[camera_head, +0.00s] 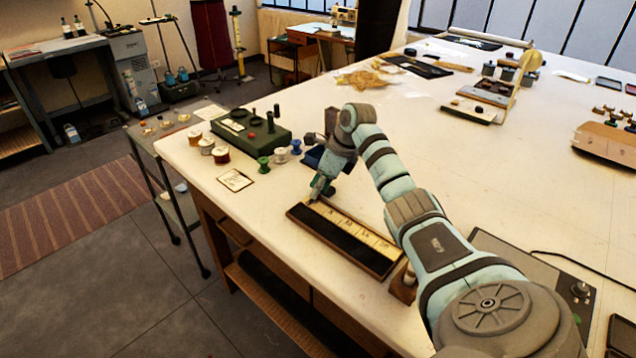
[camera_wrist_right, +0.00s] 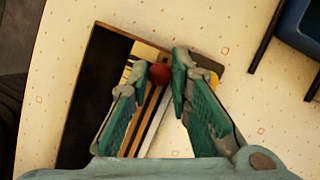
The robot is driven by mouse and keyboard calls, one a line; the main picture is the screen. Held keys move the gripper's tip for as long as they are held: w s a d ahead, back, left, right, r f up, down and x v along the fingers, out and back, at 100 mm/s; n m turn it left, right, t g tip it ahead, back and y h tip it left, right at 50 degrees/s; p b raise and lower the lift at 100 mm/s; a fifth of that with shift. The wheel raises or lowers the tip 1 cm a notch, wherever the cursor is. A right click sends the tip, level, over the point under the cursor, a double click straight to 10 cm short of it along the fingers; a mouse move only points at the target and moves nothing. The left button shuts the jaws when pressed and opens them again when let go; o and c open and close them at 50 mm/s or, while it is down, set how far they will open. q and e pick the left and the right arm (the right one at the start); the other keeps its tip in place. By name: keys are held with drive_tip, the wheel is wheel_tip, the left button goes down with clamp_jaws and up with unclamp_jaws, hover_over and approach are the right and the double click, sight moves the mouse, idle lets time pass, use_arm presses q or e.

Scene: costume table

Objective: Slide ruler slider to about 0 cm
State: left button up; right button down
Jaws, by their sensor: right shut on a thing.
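The ruler (camera_head: 340,245) is a long dark board with a pale marked strip, lying on the white table near its left edge. The marks are too small to read surely. My right gripper (camera_head: 314,196) is low over the ruler's far left end. In the right wrist view, the right gripper (camera_wrist_right: 160,68) has its fingers on either side of a red slider knob (camera_wrist_right: 160,74) and is shut on it. The ruler's dark board (camera_wrist_right: 92,85) shows left of the fingers. The slider is hidden in the head view. My left gripper is not in view.
A green box with black knobs (camera_head: 250,133), small thread spools (camera_head: 264,165), a card (camera_head: 235,180) and a dark blue tray (camera_head: 314,156) stand beyond the ruler. A small wooden block (camera_head: 403,288) stands by its near end. The table's middle is mostly clear.

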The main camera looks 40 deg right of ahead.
drive_tip(key=shift+w+a+r, duration=0.1)
drive_tip(key=shift+w, duration=0.2)
drive_tip(key=shift+r, duration=0.1)
drive_tip(key=shift+s, duration=0.15)
drive_tip(key=c, duration=1.6)
unclamp_jaws()
drive_tip(key=shift+o, duration=0.4)
drive_tip(key=shift+w, duration=0.2)
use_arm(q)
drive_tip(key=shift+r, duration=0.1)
use_arm(e)
drive_tip(key=shift+f, duration=0.2)
drive_tip(key=shift+s+d+r, duration=0.25)
drive_tip(key=shift+s+r, duration=0.05)
drive_tip(key=shift+r, duration=0.1)
drive_tip(key=v, duration=1.1)
